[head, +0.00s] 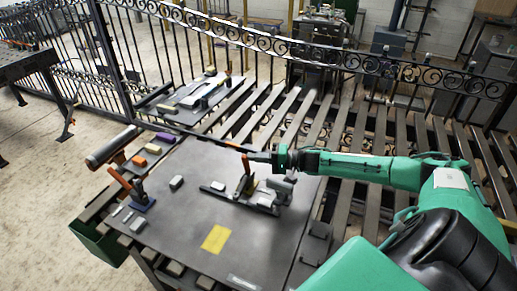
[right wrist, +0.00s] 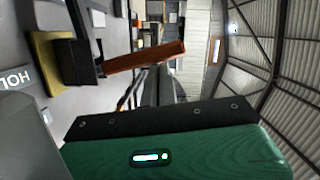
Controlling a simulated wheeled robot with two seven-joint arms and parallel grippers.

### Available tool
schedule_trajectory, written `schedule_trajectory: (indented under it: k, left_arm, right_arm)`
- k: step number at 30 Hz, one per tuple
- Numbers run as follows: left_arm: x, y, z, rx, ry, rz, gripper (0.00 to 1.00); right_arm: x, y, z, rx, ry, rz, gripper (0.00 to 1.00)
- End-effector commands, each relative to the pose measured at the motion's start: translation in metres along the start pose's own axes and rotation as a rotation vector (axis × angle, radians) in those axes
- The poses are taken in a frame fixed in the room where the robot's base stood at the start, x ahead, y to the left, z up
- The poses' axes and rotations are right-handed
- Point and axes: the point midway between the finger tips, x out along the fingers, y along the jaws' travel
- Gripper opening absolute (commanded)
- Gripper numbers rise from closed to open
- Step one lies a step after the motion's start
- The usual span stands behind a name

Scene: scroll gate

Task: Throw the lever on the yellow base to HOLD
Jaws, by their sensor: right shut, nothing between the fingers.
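The lever on the yellow base stands mid-table. Its orange handle (head: 246,176) rises steeply in the head view, and the handle (right wrist: 146,57) lies across the right wrist view. The yellow base (right wrist: 48,64) shows there with a dark block (right wrist: 75,59) on it. A partly cut-off label reading like HOL (right wrist: 14,82) is beside the base. My right gripper (head: 254,157) is shut and empty, at the upper end of the handle; I cannot tell whether they touch. My left gripper is not in view.
A flat yellow patch (head: 215,239) lies near the front. Small blocks lie along the left edge. An iron scroll gate (head: 340,62) stands behind dark slats.

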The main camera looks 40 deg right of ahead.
Motion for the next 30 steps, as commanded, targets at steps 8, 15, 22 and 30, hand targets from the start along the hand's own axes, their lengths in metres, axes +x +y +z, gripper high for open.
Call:
schedule_trajectory:
  k: [8, 15, 22, 30]
  left_arm:
    - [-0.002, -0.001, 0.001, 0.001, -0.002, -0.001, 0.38]
    - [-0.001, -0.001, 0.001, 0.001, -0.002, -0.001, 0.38]
    - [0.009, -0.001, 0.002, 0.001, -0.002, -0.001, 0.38]
    - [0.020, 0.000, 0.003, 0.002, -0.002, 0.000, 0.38]
  right_arm:
    - [0.000, 0.001, 0.001, 0.000, 0.002, 0.001, 0.00]
    - [-0.003, 0.001, 0.000, 0.000, 0.003, 0.002, 0.00]
    - [-0.032, 0.004, 0.001, 0.000, 0.002, 0.007, 0.00]
    - [-0.078, 0.004, 0.001, 0.001, 0.001, 0.007, 0.00]
